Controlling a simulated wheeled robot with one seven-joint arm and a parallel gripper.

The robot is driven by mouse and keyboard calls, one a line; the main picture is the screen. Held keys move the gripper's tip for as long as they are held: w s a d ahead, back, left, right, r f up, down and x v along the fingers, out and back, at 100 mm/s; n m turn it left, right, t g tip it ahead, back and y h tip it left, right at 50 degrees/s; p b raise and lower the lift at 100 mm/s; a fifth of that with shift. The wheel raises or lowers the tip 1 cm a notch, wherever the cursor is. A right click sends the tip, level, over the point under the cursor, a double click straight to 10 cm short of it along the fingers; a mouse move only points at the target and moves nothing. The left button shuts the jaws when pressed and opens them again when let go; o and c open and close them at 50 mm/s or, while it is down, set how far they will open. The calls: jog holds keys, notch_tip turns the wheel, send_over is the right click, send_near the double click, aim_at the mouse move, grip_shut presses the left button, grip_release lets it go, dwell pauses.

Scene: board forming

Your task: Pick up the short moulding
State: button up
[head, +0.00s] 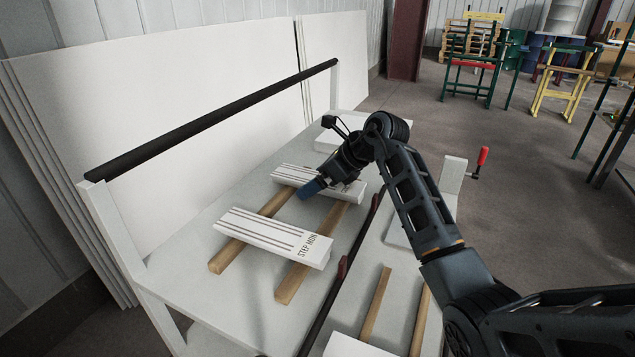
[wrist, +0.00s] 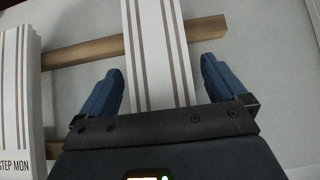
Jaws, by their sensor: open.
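Two white mouldings with brown stripes lie across two wooden strips. The farther moulding (head: 290,173) is partly hidden by my gripper; it also shows in the wrist view (wrist: 158,40). The nearer moulding (head: 265,233) has "STEP MON" printed on its right end and shows at the left edge of the wrist view (wrist: 18,90). I cannot tell surely which is shorter. My gripper (head: 312,188) is at the farther moulding. In the wrist view, its blue fingers (wrist: 158,85) are open, one on each side of this moulding, with gaps. Their height against it is unclear.
The wooden strips (head: 228,256) rest on a pale bench (head: 175,280). A black rail (head: 215,120) runs along the back. Another white block (head: 335,140) lies beyond the mouldings. A surface with a red-handled clamp (head: 482,158) is to the right.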

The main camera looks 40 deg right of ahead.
jog(key=shift+c, duration=0.3)
jog(key=c, duration=1.3)
jog(key=shift+r, duration=0.1)
jog(key=shift+r, duration=0.85)
notch_tip(320, 180, up, 3)
jog(key=shift+d+f+b, duration=0.1)
jog(key=shift+f+b, duration=0.05)
jog(key=shift+b, duration=0.15)
jog(key=s+r, duration=0.2)
jog(key=s, duration=0.1)
jog(key=s+d+r, duration=0.1)
jog(key=s+r, duration=0.1)
jog(key=s, duration=0.2)
jog(key=s+d+r+b, duration=0.1)
jog(key=s+r, duration=0.1)
jog(key=s, duration=0.2)
jog(key=shift+s+d+r, duration=0.1)
jog(key=shift+s+r, duration=0.15)
jog(key=shift+r, duration=0.05)
